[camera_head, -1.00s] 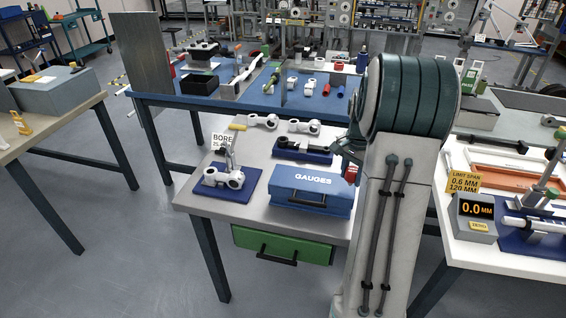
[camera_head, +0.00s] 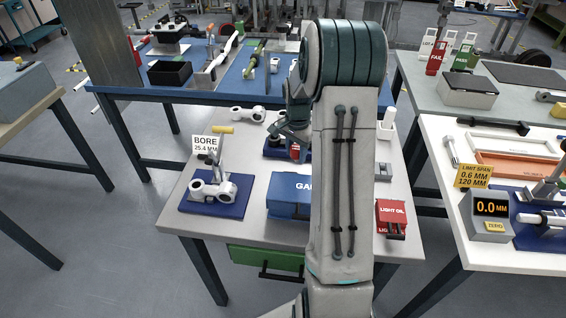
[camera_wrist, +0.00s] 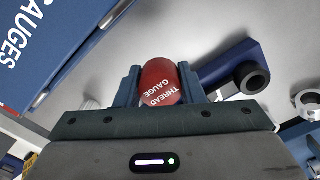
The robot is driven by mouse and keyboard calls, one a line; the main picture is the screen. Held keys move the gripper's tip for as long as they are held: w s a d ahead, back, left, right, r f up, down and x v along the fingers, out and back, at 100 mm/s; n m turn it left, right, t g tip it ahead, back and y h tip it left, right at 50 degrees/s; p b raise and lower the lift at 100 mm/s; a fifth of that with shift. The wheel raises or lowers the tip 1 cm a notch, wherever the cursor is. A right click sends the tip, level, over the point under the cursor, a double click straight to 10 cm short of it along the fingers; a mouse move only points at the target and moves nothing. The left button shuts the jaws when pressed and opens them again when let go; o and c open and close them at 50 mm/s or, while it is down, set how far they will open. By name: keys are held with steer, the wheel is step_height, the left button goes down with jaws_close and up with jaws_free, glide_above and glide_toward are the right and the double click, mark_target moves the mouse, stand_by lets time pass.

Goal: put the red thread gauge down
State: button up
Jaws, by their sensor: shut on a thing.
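The red thread gauge (camera_wrist: 160,82), with white lettering reading THREAD GAUGE, sits between the fingers of my gripper (camera_wrist: 160,88) in the wrist view. My gripper is shut on it. In the head view a small red part of the gauge (camera_head: 295,152) shows beside my arm, above the grey bench (camera_head: 228,224). My arm hides most of the gripper there. The blue GAUGES case (camera_head: 287,195) stands in front of it, partly behind my arm. It also shows at upper left in the wrist view (camera_wrist: 45,45).
A red light-oil box (camera_head: 391,217) stands right of my arm. A dark blue block (camera_wrist: 235,72) is close to the gripper.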

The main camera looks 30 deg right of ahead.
steer(key=w+a+f, duration=0.2)
steer(key=a, duration=0.1)
step_height(320, 180, down, 4)
steer(key=shift+r+p, duration=0.25)
steer(key=shift+p, duration=0.3)
steer(key=shift+f, duration=0.3)
steer(key=shift+f, duration=0.25)
steer(key=o, duration=1)
steer(key=shift+r, duration=0.1)
steer(key=shift+r, duration=0.1)
